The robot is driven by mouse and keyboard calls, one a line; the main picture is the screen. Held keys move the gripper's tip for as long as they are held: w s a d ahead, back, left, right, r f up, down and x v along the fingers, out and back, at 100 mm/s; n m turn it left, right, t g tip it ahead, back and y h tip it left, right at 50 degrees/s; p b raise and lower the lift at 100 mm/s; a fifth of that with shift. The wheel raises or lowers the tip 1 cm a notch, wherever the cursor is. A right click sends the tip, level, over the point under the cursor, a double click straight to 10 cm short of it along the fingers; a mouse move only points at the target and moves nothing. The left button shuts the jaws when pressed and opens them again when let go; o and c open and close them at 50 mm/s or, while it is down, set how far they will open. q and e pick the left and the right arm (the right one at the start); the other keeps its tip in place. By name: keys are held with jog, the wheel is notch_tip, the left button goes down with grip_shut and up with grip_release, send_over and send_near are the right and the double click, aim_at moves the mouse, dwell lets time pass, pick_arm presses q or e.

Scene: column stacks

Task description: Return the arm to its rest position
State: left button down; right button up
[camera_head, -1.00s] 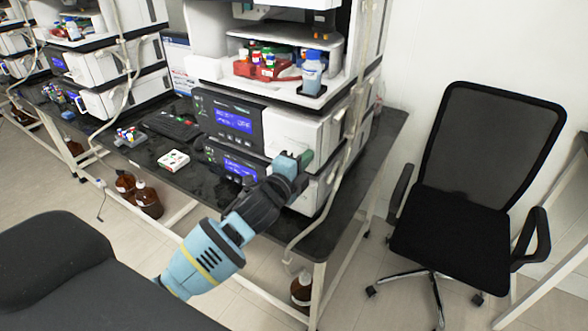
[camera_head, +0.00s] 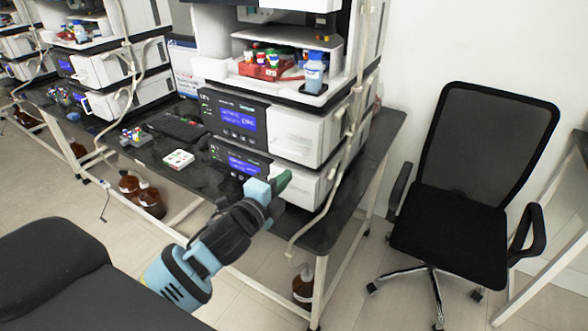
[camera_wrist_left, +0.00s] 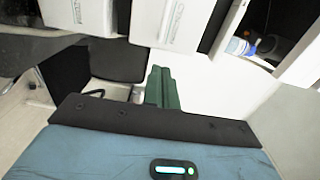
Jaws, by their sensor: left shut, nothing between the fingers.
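My left arm comes in from the lower left in the head view. My left gripper (camera_head: 282,181) has green fingers and hangs in front of the lower unit of the near column stack (camera_head: 285,130). The fingers are shut together with nothing between them. In the left wrist view the green fingers (camera_wrist_left: 161,87) also show closed and empty, in front of a pale wall. My right gripper is in neither view.
The dark bench (camera_head: 335,215) carries the stacks, a small white box (camera_head: 178,158) and a vial rack (camera_head: 136,137). A red tray (camera_head: 268,71) and blue-capped bottle (camera_head: 313,72) sit higher up. Brown bottles (camera_head: 150,200) stand below. A black office chair (camera_head: 455,220) stands right.

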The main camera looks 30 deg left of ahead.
pick_arm(q)
jog(key=s, duration=0.3)
jog(key=shift+a, duration=0.1)
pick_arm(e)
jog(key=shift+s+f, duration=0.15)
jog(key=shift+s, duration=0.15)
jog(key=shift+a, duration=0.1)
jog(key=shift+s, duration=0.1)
pick_arm(q)
jog(key=s+d+f+n+g, duration=0.2)
jog(key=s+f+n+g, duration=0.15)
jog(key=s+f, duration=0.45)
jog(key=s+d+f+n+g, duration=0.15)
jog(key=s+f+n, duration=0.3)
jog(key=f, duration=0.75)
jog(key=s+d+f+n+g, duration=0.3)
jog(key=s+f+n, duration=0.6)
jog(key=s, duration=0.7)
notch_tip(320, 180, down, 3)
jog(key=shift+s+f+g, duration=0.1)
jog(key=shift+s+g, duration=0.1)
jog(key=shift+g, duration=0.3)
